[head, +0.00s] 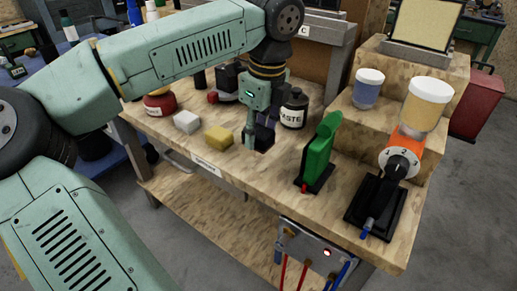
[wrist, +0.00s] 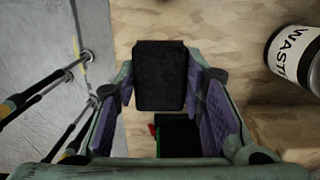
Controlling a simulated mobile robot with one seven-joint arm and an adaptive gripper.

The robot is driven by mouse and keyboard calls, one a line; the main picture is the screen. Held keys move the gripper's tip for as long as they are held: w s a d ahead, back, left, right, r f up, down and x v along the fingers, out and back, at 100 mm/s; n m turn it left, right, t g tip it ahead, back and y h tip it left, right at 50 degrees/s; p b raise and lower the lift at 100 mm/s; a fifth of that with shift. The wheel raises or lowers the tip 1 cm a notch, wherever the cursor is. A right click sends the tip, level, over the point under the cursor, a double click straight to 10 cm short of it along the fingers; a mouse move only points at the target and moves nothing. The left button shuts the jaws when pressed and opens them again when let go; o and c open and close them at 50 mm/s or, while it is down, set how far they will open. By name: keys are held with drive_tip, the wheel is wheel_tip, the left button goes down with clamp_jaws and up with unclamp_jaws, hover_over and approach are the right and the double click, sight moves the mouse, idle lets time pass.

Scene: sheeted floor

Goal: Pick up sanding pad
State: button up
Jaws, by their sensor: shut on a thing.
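The sanding pad is a dark, nearly black block. It shows in the wrist view (wrist: 160,75) between the purple-lined fingers of my gripper (wrist: 160,98), and in the head view (head: 264,137) at the fingertips. My gripper (head: 257,135) is shut on the pad and points down over the middle of the wooden workbench. The pad is at or just above the bench top; I cannot tell whether it touches. The finger on the near side hides part of it in the head view.
A black waste bottle (head: 293,109) stands close behind my gripper. A yellow sponge (head: 219,138) and a white block (head: 187,122) lie to the left.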

wheel_tip(320, 180, up, 13)
wheel_tip(320, 180, up, 9)
drive_tip(key=p, duration=0.8)
hover_over(260, 130)
drive_tip(key=shift+a+r, duration=0.1)
drive_tip(key=shift+a, duration=0.05)
drive_tip(key=o, duration=0.6)
drive_tip(key=c, duration=0.5)
